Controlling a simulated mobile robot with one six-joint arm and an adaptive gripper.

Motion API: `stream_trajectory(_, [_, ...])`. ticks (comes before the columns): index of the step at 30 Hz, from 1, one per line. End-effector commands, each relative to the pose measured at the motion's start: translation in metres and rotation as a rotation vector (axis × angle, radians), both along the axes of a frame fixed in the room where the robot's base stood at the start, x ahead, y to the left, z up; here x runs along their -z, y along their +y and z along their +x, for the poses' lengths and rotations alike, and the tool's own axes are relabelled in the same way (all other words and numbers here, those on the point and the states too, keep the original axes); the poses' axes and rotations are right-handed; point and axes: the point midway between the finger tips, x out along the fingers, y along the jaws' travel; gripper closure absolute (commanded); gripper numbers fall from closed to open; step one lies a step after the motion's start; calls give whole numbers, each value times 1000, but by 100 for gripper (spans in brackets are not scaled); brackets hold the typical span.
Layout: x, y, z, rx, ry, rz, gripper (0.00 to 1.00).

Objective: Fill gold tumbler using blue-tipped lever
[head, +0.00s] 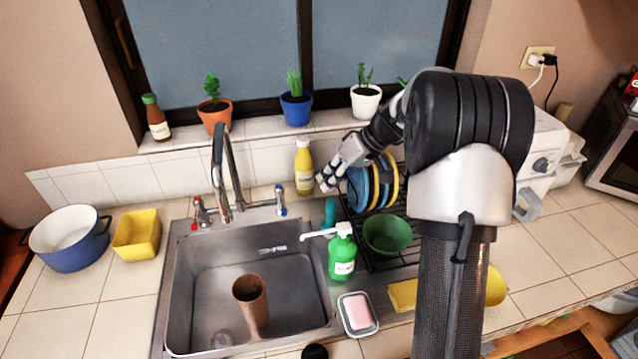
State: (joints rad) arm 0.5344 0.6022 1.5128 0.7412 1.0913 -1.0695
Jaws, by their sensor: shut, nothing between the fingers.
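The gold tumbler (250,302) stands in the steel sink (203,269), toward its front middle. It looks brown-gold, with its open top facing up. Whether it holds water cannot be seen. The chrome faucet (220,175) rises at the back of the sink, and no stream of water shows below it. The blue-tipped lever (280,200) is on the faucet's right side. A red-tipped lever (199,212) is on its left. My gripper (322,185) is shut and empty, to the right of the blue-tipped lever and apart from it, beside the dish rack.
A yellow bottle (304,168) stands between the lever and my gripper. A green soap pump (342,255) is right of the sink. The dish rack (377,257) holds plates and a green bowl (387,234). A yellow container (136,235) and blue pot (70,245) are at left.

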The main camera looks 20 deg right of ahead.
Motion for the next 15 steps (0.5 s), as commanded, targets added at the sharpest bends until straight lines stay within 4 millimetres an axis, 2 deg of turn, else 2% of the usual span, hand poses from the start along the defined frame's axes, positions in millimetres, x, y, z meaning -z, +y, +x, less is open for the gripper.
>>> stream_trajectory(15, [-5, -2, -4, -2, 1, 0, 99])
